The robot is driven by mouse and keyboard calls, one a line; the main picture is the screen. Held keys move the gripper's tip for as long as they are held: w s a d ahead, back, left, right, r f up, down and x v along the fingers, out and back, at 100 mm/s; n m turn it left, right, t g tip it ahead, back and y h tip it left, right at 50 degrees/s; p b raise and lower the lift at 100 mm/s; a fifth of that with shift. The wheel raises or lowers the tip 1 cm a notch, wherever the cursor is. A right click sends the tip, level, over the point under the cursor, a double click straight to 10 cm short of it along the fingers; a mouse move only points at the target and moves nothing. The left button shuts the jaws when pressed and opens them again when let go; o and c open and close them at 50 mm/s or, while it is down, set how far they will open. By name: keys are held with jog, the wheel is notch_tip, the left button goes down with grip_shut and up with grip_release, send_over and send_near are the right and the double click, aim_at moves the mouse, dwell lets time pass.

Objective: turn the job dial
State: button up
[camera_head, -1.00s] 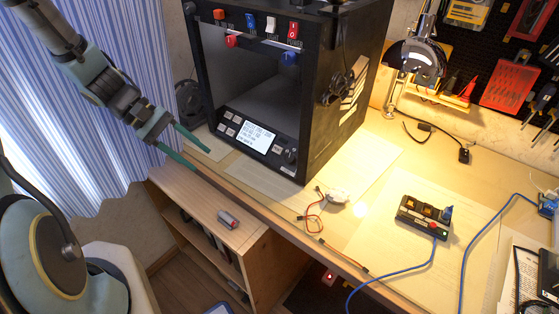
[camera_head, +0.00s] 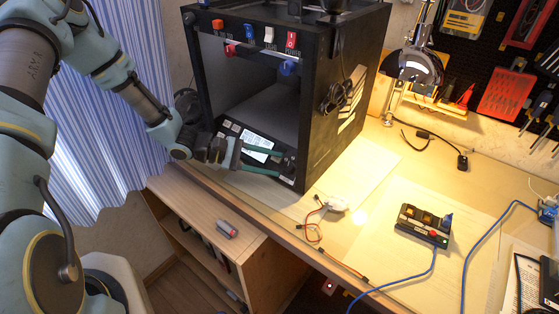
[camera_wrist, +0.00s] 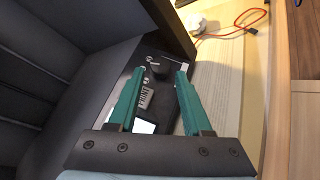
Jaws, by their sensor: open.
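The job dial is a black knob (camera_wrist: 157,68) on the sloped front panel (camera_wrist: 118,82) of a black boxy printer (camera_head: 335,125). In the wrist view the dial shows just beyond and between the two green fingertips. My gripper (camera_wrist: 160,75) is open, with nothing between its fingers. In the head view my gripper (camera_head: 280,163) reaches in from the left across the panel, its tips close to the panel's right end. I cannot tell whether the fingers touch the dial. The panel's lit screen (camera_head: 257,143) is partly covered by my gripper.
Coloured switches (camera_head: 250,32) line the printer's top front edge. A white piece with a red cable (camera_head: 333,203) lies on the desk right of the panel. A small control box (camera_head: 424,224) with a blue cable sits farther right. A grey-red cylinder (camera_head: 227,228) lies on the lower shelf top.

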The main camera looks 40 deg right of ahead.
aim_at(289, 167)
jog(key=shift+x, duration=1.35)
jog(key=shift+c, duration=0.2)
grip_shut()
